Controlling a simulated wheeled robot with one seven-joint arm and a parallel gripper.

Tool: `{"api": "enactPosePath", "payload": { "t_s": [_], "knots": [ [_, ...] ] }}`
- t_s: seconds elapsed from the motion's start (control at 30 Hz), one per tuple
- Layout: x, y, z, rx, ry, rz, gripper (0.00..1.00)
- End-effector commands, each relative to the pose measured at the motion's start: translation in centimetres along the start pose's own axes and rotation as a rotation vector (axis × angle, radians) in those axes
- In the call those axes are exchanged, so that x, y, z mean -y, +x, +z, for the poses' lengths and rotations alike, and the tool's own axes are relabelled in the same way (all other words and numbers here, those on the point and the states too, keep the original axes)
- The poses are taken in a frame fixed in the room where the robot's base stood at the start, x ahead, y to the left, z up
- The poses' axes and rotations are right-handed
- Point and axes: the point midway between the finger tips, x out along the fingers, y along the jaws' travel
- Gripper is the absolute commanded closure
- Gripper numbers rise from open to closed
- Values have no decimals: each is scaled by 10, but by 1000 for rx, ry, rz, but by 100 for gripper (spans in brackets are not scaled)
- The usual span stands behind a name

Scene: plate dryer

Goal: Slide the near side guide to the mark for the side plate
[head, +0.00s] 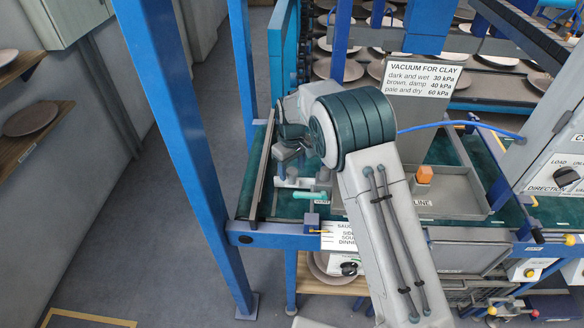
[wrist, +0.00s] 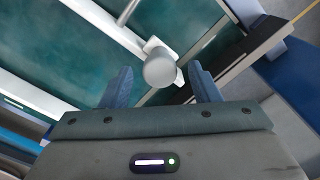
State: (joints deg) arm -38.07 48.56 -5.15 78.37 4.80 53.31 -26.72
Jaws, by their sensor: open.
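My gripper (wrist: 161,70) is open, with one blue finger on each side of a round pale grey knob (wrist: 159,71). The knob sits on a white block between the fingertips; I cannot tell whether they touch it. In the head view my gripper (head: 287,152) is low over the left end of the green belt, and my arm hides much around it. White guide parts (head: 291,182) show just below it. The label with the plate sizes (head: 341,236) is on the near frame edge, partly covered by my arm; SAUCER, SIDE, SOUP and DINNER show.
A dark rail (head: 261,168) runs along the belt's left edge. A blue post (head: 187,130) stands left of the belt. A grey tray with an orange-topped piece (head: 424,175) is right of my arm.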

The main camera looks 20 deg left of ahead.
Motion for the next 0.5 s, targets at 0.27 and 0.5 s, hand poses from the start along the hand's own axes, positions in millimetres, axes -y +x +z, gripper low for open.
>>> {"api": "enactPosePath", "payload": {
  "t_s": [0.27,0.5],
  "knots": [
    [-1,-49,-1,-7,-1,3,44],
    [0,-102,-1,-5,0,3,44]
  ]
}}
